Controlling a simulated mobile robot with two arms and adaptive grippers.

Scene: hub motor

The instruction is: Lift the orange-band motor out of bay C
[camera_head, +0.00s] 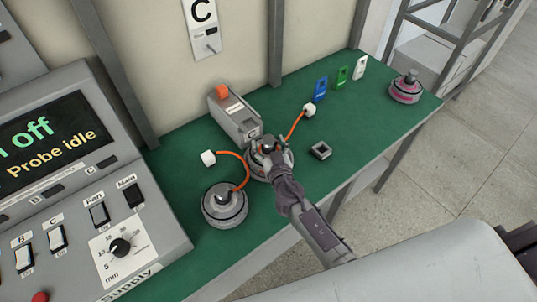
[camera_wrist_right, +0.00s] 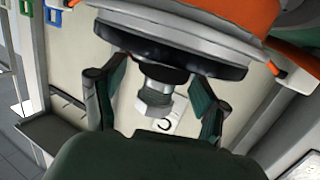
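A grey motor (camera_head: 258,172) stands on the green bench near the block marked C. Its top is partly hidden by my right gripper (camera_head: 268,148). In the right wrist view, its dark disc and upright shaft with a nut (camera_wrist_right: 155,98) show close up. The two fingers of my right gripper (camera_wrist_right: 158,100) stand apart on either side of the shaft, with gaps, holding nothing. My left gripper is not in view.
Another grey motor (camera_head: 224,206) stands to the left. A pink-banded motor (camera_head: 406,90) stands at the far right. A grey block with an orange top (camera_head: 235,115) stands just behind. Orange cables (camera_head: 296,126) with white plugs lie close. A small dark square part (camera_head: 320,150) lies right.

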